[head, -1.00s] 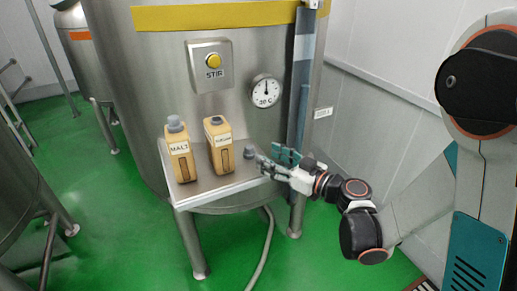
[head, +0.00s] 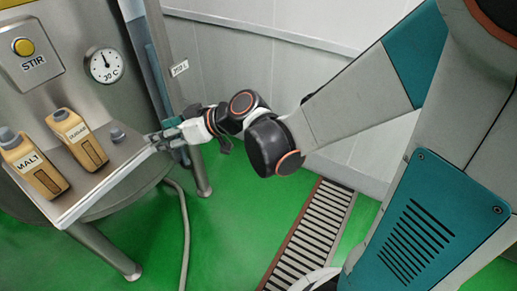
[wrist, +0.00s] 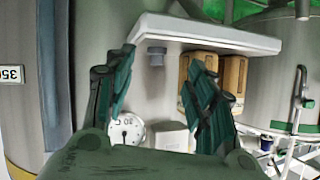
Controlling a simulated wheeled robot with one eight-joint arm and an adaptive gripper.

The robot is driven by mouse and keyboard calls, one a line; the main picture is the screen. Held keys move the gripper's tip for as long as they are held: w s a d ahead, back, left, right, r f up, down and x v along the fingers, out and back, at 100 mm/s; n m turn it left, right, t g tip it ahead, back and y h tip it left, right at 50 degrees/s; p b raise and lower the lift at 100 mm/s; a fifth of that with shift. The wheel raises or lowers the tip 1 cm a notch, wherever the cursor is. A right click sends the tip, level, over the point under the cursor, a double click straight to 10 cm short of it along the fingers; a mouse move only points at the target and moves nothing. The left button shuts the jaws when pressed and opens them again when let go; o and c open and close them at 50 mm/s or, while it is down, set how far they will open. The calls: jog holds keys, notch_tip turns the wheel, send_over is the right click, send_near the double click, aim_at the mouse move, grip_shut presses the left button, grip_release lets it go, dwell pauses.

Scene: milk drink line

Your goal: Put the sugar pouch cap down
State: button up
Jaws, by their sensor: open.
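The grey sugar pouch cap (head: 117,135) stands on the metal shelf (head: 112,178), to the right of the tan SUGAR pouch (head: 84,146). The pouch's top shows no cap on it. My gripper (head: 155,140) is at the shelf's right edge, apart from the cap, with nothing between its fingers. In the wrist view, which is upside down, the open fingers of my gripper (wrist: 160,58) frame the cap (wrist: 156,57), which sits on the shelf beyond the fingertips. The pouches there are partly hidden behind one finger.
A tan MALT pouch (head: 36,165) with a grey cap stands left of the SUGAR pouch. The tank behind carries a STIR button box (head: 28,52) and a temperature dial (head: 104,65). A hose (head: 184,225) and a floor drain grate (head: 310,235) lie below.

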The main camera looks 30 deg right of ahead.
jog(key=s+d+r+m+g+h, duration=0.1)
jog(key=s+d+m+h, duration=0.6)
jog(key=s+d, duration=0.9)
jog(key=shift+s+d+r+m+h, duration=0.35)
jog(key=shift+s+h, duration=0.4)
jog(key=shift+h, duration=0.55)
